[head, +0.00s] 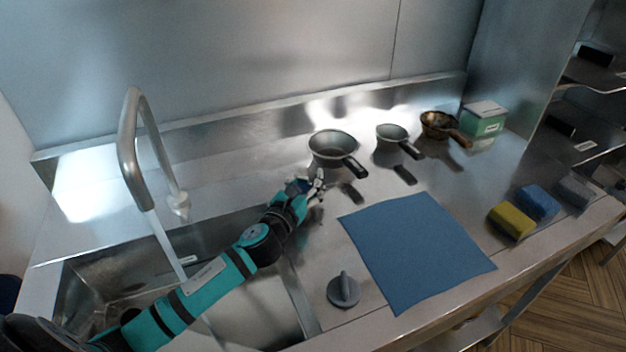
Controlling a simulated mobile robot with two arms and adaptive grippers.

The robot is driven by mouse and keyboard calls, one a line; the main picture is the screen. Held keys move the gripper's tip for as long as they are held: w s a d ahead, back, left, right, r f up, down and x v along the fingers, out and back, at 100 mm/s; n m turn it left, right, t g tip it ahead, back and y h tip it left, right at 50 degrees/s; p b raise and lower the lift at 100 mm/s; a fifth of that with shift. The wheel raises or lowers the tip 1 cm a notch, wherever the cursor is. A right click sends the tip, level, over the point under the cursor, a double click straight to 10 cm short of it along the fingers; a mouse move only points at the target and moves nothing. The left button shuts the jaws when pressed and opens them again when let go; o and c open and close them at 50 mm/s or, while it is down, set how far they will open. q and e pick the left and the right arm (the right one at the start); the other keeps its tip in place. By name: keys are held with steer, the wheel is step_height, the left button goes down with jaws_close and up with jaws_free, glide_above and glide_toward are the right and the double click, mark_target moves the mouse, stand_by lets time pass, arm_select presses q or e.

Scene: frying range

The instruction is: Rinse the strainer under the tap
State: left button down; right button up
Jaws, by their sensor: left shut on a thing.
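Three round vessels with handles stand at the back of the counter: a larger grey one (333,148), a smaller grey one (392,133) and a brown, stained one (436,124). I cannot tell from their shape which is the strainer. The tall metal tap (131,150) stands over the sink (120,272) at the left, and a thin stream of water (168,245) runs from it. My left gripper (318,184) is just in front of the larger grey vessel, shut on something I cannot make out. My right gripper is not in view.
A blue mat (415,250) lies flat in the middle of the counter. A grey knob (343,290) is near the front edge. Yellow (511,221), blue (538,202) and grey (577,190) sponges lie at the right. A green-white box (484,119) stands at the back right.

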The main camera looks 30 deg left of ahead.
arm_select(q)
steer(key=shift+s+f, duration=0.15)
steer(key=shift+f, duration=0.25)
steer(key=c, duration=1.5)
jaws_free()
steer(key=o, duration=0.5)
steer(key=shift+s+a+r, duration=0.1)
steer(key=shift+s+r, duration=0.15)
steer(key=shift+c, duration=0.2)
steer(key=shift+o, duration=1.2)
steer(key=shift+w, duration=0.1)
steer(key=shift+w+r, duration=0.1)
step_height(320, 180, up, 10)
